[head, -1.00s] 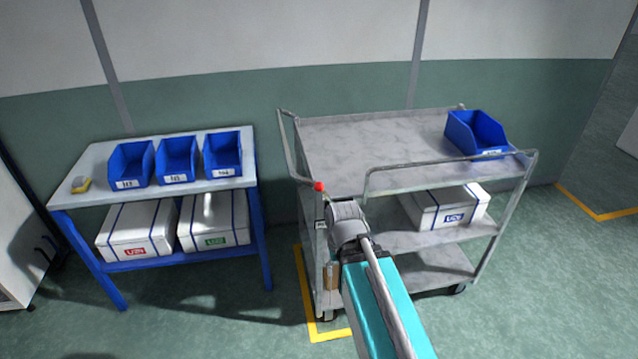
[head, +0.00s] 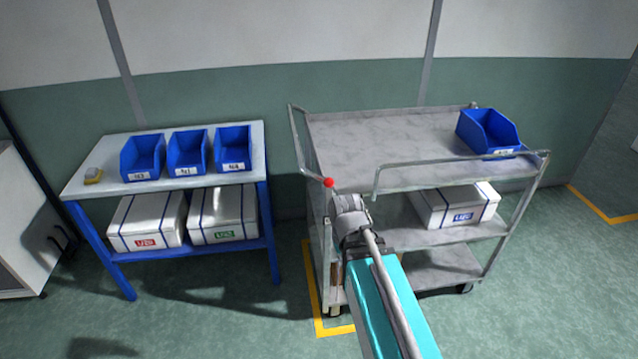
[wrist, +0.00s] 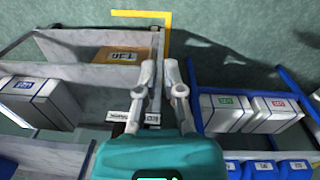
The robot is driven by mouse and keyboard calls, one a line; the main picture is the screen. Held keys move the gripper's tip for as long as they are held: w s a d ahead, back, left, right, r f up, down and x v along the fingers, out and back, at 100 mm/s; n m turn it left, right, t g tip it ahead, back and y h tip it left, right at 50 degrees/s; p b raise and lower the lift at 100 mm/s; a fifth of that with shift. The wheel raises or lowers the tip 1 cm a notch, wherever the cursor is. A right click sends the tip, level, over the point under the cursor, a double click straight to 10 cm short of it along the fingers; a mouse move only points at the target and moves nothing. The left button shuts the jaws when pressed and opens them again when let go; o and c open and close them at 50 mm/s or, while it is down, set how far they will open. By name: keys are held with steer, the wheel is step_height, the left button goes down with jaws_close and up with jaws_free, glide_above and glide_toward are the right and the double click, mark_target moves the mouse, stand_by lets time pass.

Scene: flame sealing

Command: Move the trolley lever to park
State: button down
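The grey metal trolley (head: 350,140) stands right of centre in the head view. The lever's red knob (head: 329,183) shows at its left end, just above and left of my gripper. The lever's shaft is mostly hidden, and its setting cannot be told. My gripper (wrist: 161,64) points down beside the trolley's left end. A small white label (wrist: 118,117) with dark letters, too small to read surely, sits on the trolley's end left of the fingers.
A blue-legged table (head: 255,160) with several blue bins stands left; white boxes (head: 222,215) sit on its lower shelf. The trolley carries a blue bin (head: 488,130) and a white box (head: 455,210). Yellow floor tape (head: 313,300) runs by the trolley. Floor lies clear between both.

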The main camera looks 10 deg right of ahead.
steer(key=w+a+r+n+h+p, duration=0.1)
steer(key=w+a+r+n+h, duration=0.2)
steer(key=w+a+r+n, duration=0.1)
steer(key=w+a+r+n+t+h+p, duration=0.1)
steer(key=w+a+r+n+h, duration=0.3)
steer(key=w+n, duration=0.5)
steer(key=w+a+r+n+t+h+p, duration=0.1)
steer(key=w+a+r+n+h, duration=0.2)
steer(key=w+a+n, duration=0.3)
steer(key=w+a+r, duration=0.1)
steer(key=w+a, duration=0.1)
steer(key=w, duration=0.1)
steer(key=shift+w+p, duration=0.15)
steer(key=shift+p, duration=0.25)
steer(key=shift+a, duration=0.15)
steer(key=w+d+f+b, duration=0.1)
steer(key=d+f+b, duration=0.1)
steer(key=d, duration=0.4)
steer(key=w+d+f+b, duration=0.1)
steer(key=d+f+b, duration=0.1)
steer(key=d, duration=0.4)
steer(key=shift+f+b, duration=0.35)
steer(key=shift+b, duration=0.05)
